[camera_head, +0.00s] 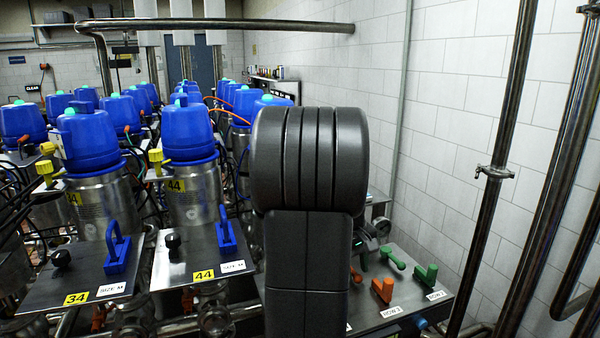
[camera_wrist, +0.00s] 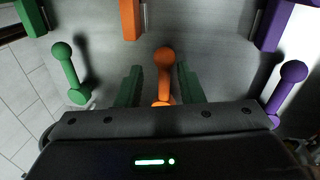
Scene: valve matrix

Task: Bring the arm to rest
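In the wrist view my gripper (camera_wrist: 160,85) has its two dark green fingers apart. An orange ball-ended handle (camera_wrist: 165,62) stands between them, with a gap visible on each side. Its lower end is hidden behind my gripper body. In the head view my dark grey arm fills the middle and is raised. It hides most of my gripper and part of the sloped metal panel (camera_head: 400,317).
A green ball-ended handle (camera_wrist: 67,72) is left of my gripper and a purple one (camera_wrist: 287,90) is right. Blue-topped valves (camera_head: 187,130) stand in rows at left. Metal pipes (camera_head: 508,110) and a white tiled wall (camera_head: 460,120) are at right.

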